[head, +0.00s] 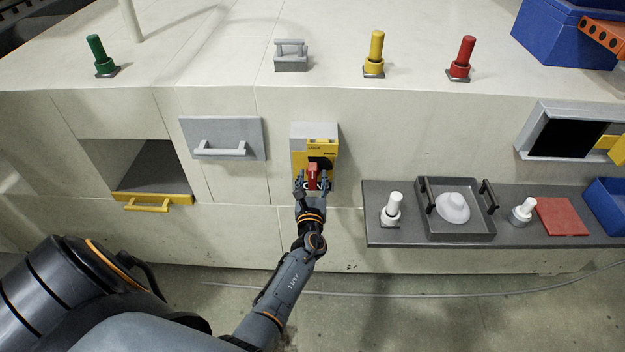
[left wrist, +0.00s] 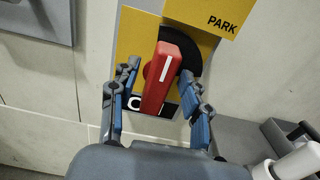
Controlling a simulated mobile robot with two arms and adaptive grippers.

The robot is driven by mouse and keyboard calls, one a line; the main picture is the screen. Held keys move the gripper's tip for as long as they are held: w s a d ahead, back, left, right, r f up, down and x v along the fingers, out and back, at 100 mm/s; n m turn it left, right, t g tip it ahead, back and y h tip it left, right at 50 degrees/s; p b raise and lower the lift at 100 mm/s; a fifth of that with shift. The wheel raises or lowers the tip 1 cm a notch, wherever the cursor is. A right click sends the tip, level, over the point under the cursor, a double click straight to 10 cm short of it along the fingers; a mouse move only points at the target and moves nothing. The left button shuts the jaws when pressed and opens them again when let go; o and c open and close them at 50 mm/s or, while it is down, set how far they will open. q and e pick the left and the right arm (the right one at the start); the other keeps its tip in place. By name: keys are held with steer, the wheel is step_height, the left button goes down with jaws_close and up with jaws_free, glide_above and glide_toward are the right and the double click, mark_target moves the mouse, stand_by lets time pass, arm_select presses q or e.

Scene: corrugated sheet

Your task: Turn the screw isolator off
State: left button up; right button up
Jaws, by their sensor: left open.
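The screw isolator (head: 314,133) is a grey and yellow box on the front of the pale cabinet, in the middle of the head view. Its red handle (head: 312,173) also shows in the left wrist view (left wrist: 163,75), with a white line on it. There the handle leans slightly, upper end to the right, over a black dial. A yellow plate (left wrist: 210,18) marked PARK is above it. My left gripper (head: 311,180) is open, with its fingers on either side of the handle. Gaps show between fingers and handle. My right gripper is out of view.
A grey shelf (head: 400,238) at right carries a tray (head: 463,236), white knobs and a red plate (head: 560,216). A grey drawer handle (head: 220,150) and an open drawer (head: 150,198) lie to the left. Coloured levers stand on top. Floor in front has a thin cable.

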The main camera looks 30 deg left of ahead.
arm_select(q)
steer(key=c, duration=0.9)
jaws_close()
